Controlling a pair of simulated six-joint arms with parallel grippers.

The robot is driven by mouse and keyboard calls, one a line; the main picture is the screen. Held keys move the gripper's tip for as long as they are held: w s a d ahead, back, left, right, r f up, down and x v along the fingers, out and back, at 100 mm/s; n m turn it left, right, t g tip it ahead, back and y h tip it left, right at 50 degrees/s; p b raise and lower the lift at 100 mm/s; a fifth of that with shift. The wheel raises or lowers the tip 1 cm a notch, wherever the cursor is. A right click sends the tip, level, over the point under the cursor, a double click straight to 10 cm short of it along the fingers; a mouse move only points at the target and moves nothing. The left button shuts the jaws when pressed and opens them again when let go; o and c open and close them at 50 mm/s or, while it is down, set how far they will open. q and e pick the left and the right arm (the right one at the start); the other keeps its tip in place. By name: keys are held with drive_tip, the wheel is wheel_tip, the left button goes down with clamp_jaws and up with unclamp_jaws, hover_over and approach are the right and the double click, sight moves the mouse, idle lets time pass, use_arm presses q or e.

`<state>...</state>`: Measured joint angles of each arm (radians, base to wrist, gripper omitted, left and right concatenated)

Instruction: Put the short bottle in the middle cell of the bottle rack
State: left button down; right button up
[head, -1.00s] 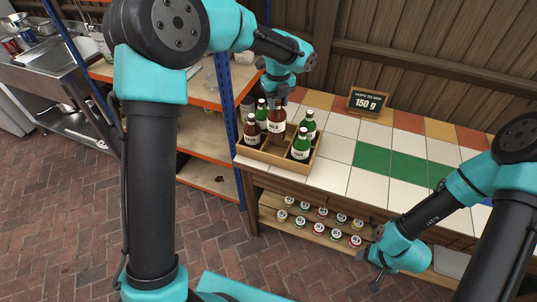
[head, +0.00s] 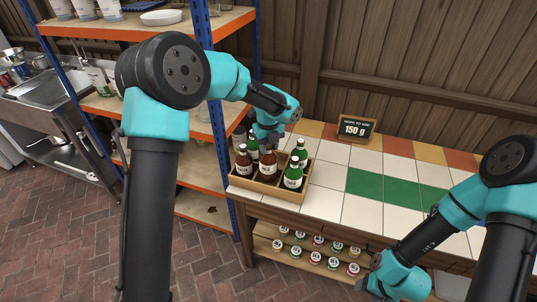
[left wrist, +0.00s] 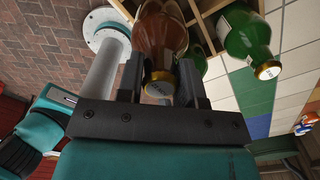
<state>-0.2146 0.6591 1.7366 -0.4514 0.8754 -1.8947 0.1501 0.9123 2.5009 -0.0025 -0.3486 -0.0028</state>
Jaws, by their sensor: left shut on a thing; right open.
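The bottle rack (head: 266,196) is a wooden crate with cells at the left end of the tiled counter. My left gripper (head: 267,143) is shut on a brown bottle (head: 267,168), which stands upright between its neighbours in the rack's front middle. In the left wrist view the same brown bottle (left wrist: 158,35) is between the two fingers. Another brown bottle (head: 243,164) is on its left and a green bottle (head: 293,175) on its right. More green bottles stand behind. Whether the held bottle touches the cell floor is hidden. My right gripper (head: 366,287) is open, low by the counter front.
A blue-posted shelf unit (head: 218,140) is close to the left of the rack. The tiles right of the rack are clear.

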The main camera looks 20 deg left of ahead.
sight(268, 154)
use_arm(q)
drive_tip(key=shift+f, duration=1.95)
drive_tip(key=c, duration=0.8)
unclamp_jaws()
wheel_tip(268, 154, up, 12)
drive_tip(key=shift+r, duration=0.1)
